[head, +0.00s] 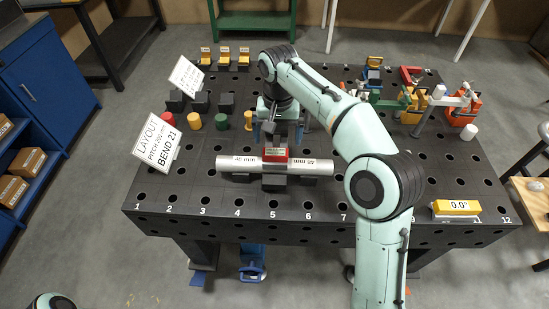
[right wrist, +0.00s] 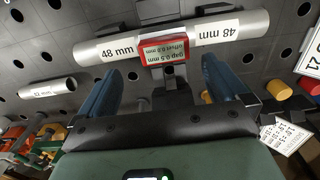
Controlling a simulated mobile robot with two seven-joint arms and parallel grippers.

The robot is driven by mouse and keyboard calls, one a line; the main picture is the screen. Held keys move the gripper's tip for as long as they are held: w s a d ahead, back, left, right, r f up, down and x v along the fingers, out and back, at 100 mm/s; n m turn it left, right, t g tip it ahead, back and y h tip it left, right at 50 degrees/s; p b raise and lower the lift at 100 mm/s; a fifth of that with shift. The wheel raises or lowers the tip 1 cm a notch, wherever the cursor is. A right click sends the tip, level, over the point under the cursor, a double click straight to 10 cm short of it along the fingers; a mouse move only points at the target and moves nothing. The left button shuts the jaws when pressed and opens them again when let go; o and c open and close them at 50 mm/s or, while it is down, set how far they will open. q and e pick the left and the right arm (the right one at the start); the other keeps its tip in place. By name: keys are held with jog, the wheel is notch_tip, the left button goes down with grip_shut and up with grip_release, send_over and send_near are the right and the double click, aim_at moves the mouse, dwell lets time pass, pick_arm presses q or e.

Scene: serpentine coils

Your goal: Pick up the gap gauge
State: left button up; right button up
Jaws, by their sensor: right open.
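The gap gauge, a red block with a green display (head: 274,154), sits at the middle of a silver pipe marked 48 mm at both ends (head: 236,163). In the right wrist view the gauge (right wrist: 166,50) shows "gap 0.5 mm" and an offset reading. The pipe (right wrist: 120,45) rests on black blocks on the table. My right gripper (head: 279,132) is over the table close behind the gauge, pointing down. Its blue fingers (right wrist: 163,85) are apart with nothing held, and the gauge lies ahead of the gap between them. My left gripper is out of view.
The black perforated table (head: 160,210) has numbered holes. Coloured pegs (head: 194,121) and a layout sign (head: 157,139) stand left. Orange and green clamps (head: 412,105) stand back right. A yellow 0.0° level (head: 456,208) lies front right. A thinner pipe (right wrist: 48,88) shows in the wrist view.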

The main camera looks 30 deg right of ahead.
aim_at(275, 151)
notch_tip(275, 151, down, 3)
jog(key=shift+w+r, duration=0.1)
jog(key=shift+r, duration=0.05)
jog(key=f, duration=0.1)
jog(key=f+b, duration=0.1)
jog(key=f, duration=0.3)
jog(key=shift+a+b, duration=0.25)
jog(key=shift+b, duration=0.05)
jog(key=shift+w, duration=0.1)
jog(key=shift+c, duration=0.3)
jog(key=c, duration=1)
